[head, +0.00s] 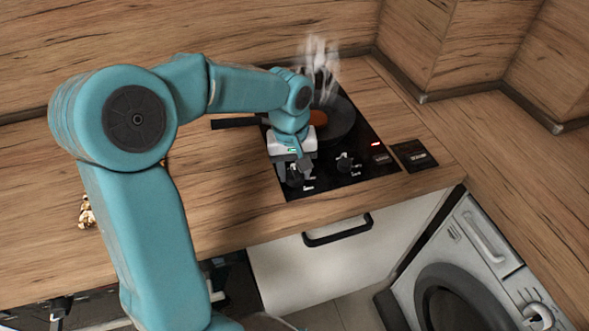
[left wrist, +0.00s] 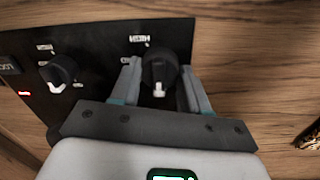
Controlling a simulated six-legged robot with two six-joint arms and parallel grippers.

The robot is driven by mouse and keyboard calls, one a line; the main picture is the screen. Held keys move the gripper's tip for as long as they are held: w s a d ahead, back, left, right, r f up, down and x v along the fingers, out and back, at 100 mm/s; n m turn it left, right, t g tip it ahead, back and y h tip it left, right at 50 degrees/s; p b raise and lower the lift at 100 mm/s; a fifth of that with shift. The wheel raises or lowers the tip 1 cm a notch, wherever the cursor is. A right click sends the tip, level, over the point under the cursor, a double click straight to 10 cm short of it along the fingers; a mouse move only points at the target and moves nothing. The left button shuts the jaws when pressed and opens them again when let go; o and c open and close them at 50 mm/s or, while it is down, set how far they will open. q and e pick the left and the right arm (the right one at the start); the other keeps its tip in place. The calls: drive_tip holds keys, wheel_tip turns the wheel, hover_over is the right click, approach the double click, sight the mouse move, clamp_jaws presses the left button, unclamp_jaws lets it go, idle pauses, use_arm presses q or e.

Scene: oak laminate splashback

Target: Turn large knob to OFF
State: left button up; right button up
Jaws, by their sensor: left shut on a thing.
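My left gripper (head: 296,172) is over the left knob at the front of the black cooktop (head: 324,182). In the left wrist view its fingers (left wrist: 159,80) are on both sides of this dark knob (left wrist: 160,66), shut on it. The knob's white pointer faces my gripper's palm. A second dark knob (left wrist: 60,70) sits beside it and also shows in the head view (head: 345,162), free of the gripper. The gripped knob looks the larger of the two in the wrist view. The printed labels are too blurred to read. My right gripper is not in view.
A dark pan (head: 341,120) with something orange in it stands on the cooktop behind my gripper, with steam (head: 320,65) rising. Its handle (head: 234,123) points left. A small gold object (head: 86,212) stands on the wooden counter. A washing machine (head: 470,262) is at lower right.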

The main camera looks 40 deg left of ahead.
sight(290, 174)
use_arm(q)
drive_tip(key=shift+r, duration=0.1)
idle(0.4)
drive_tip(key=o, duration=1.1)
drive_tip(key=shift+c, duration=0.2)
wheel_tip(290, 174, up, 16)
drive_tip(key=p, duration=0.2)
drive_tip(key=shift+s+a, duration=0.25)
drive_tip(key=shift+s, duration=0.15)
